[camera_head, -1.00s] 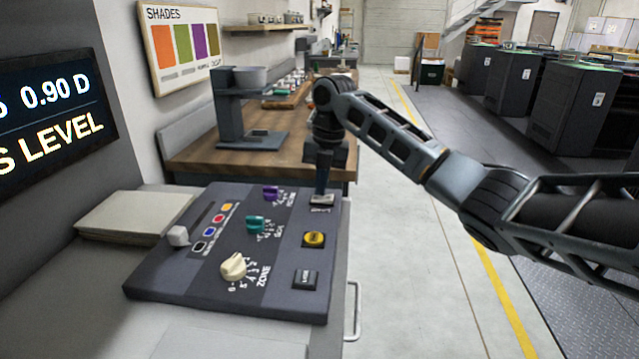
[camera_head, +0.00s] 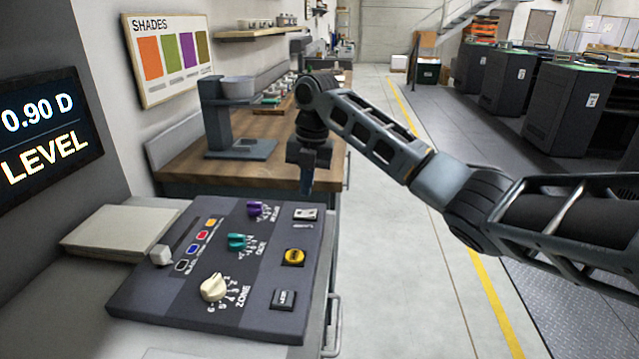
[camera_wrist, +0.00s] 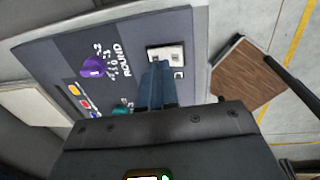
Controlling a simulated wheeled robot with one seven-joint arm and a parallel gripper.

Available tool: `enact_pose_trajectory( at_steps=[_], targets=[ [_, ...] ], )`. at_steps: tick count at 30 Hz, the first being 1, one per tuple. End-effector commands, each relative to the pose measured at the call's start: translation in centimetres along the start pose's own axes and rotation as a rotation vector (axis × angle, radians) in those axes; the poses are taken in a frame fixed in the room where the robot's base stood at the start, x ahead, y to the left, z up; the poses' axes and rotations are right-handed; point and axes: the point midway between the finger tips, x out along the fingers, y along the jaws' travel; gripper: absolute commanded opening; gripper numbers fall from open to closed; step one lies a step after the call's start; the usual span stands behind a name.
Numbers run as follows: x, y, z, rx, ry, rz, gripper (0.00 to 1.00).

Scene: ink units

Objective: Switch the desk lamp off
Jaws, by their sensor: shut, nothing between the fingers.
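My gripper (camera_head: 306,188) is shut and empty, pointing down just above the far right corner of the dark control panel (camera_head: 150,300). A pale rocker switch (camera_head: 306,214) lies just below the fingertips, with a small gap showing. In the wrist view the shut fingers (camera_wrist: 156,68) reach toward the same rocker switch (camera_wrist: 166,54), which is mostly uncovered. Its label is too small to read. No desk lamp can be made out clearly, so I cannot tell whether one is lit.
A grey stand (camera_head: 228,120) is on the wooden bench behind.

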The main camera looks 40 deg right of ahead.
Motion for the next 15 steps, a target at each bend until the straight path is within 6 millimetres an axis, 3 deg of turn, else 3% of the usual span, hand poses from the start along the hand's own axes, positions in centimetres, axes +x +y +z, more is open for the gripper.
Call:
enact_pose_trajectory(
  at_steps=[15],
  targets=[
    [-8.8,2.3,0.0,0.000,-0.003,0.000,0.00]
  ],
)
